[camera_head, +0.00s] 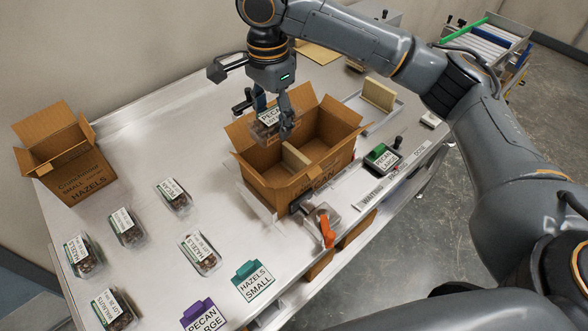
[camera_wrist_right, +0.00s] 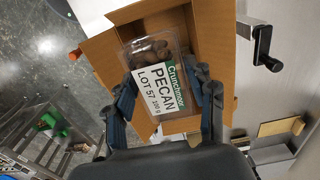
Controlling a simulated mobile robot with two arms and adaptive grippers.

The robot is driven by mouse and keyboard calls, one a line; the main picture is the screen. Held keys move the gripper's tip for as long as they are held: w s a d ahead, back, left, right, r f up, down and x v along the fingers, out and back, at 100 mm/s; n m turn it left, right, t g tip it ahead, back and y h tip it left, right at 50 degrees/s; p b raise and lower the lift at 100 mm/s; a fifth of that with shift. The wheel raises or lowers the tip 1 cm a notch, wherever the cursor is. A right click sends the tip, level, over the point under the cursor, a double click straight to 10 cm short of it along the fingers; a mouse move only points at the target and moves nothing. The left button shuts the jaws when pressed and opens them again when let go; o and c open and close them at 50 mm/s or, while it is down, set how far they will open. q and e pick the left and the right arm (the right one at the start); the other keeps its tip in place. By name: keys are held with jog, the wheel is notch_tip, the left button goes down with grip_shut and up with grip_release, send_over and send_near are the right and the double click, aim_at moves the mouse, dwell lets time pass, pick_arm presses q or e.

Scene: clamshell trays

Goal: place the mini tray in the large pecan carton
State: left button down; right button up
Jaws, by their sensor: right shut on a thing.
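My right gripper (camera_head: 270,112) is shut on a clear mini tray (camera_head: 266,130) with a white and green PECAN label. It holds the tray tilted over the left part of the open large pecan carton (camera_head: 268,187). The carton's flaps stand open, and a divider (camera_head: 295,158) splits its inside. In the right wrist view the tray (camera_wrist_right: 150,60) sits between the two fingers, its label reading PECAN LOT 57, in front of the carton opening (camera_wrist_right: 205,40). Whether the tray touches the carton cannot be told. My left gripper is not in view.
A small hazels carton (camera_head: 72,175) stands open at the left. Several labelled trays, such as a pecan one (camera_head: 174,197), lie on the table's left and front. A red-handled tool (camera_head: 326,228) is by the carton's front edge.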

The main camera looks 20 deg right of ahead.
jog(key=shift+f, duration=0.55)
jog(key=shift+f+b, duration=0.15)
jog(key=shift+b, duration=0.2)
notch_tip(320, 180, down, 14)
jog(key=shift+w+r+p, duration=0.15)
jog(key=shift+p, duration=0.3)
notch_tip(320, 180, down, 4)
jog(key=shift+f, duration=0.2)
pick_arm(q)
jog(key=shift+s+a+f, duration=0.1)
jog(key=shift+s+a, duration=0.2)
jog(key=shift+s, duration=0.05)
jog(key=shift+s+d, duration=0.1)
pick_arm(e)
jog(key=o, duration=1.3)
jog(key=shift+f, duration=0.1)
jog(key=shift+o, duration=0.2)
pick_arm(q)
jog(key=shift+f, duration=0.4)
pick_arm(e)
notch_tip(320, 180, up, 12)
jog(key=shift+r, duration=0.2)
